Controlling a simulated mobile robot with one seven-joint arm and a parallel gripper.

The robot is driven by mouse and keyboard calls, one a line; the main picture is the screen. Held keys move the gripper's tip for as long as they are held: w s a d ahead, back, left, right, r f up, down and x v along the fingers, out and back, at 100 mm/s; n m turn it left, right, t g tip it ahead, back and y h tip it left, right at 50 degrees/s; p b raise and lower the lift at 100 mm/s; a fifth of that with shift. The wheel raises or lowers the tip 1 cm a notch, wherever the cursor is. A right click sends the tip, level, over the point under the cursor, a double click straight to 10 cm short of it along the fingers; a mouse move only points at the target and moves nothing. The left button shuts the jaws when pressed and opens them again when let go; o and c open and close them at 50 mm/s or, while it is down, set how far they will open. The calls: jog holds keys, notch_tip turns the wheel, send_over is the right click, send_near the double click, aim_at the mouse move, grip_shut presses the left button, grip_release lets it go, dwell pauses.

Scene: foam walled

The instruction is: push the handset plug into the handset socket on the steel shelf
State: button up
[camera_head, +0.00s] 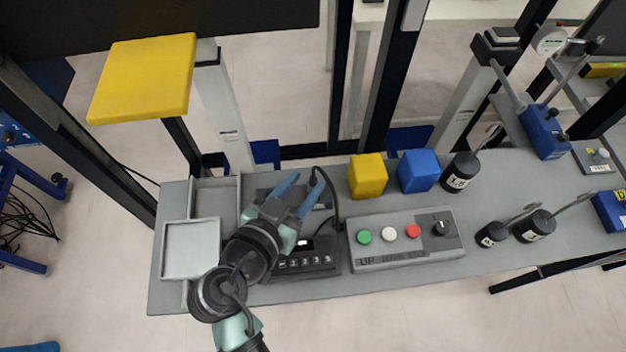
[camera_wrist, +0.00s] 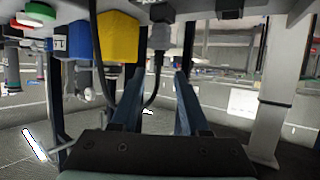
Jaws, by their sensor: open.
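My gripper (camera_head: 304,182) has two blue fingers and is open over the left part of the grey steel shelf (camera_head: 400,208). In the wrist view the fingers (camera_wrist: 159,72) stand apart. A dark block that looks like the handset plug (camera_wrist: 160,37) shows just beyond and between the fingertips, with a thin black cable running from it. The fingers do not visibly grip it. In the head view a black cable (camera_head: 335,193) loops up beside the fingertips; the plug is not clear there. A black unit with a small lit display (camera_head: 306,262) sits below my gripper. I cannot pick out the socket.
A grey control box (camera_head: 405,256) with coloured buttons lies right of the black unit. A yellow cube (camera_head: 367,176), a blue cube (camera_head: 418,170) and black hooked weights (camera_head: 460,172) stand on the shelf. A grey tray (camera_head: 191,248) is at left. Posts rise behind.

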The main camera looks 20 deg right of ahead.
aim_at(314, 176)
jog(key=x, duration=0.7)
jog(key=shift+d+f+p, duration=0.15)
jog(key=shift+f+p, duration=0.1)
jog(key=shift+p, duration=0.1)
grip_shut()
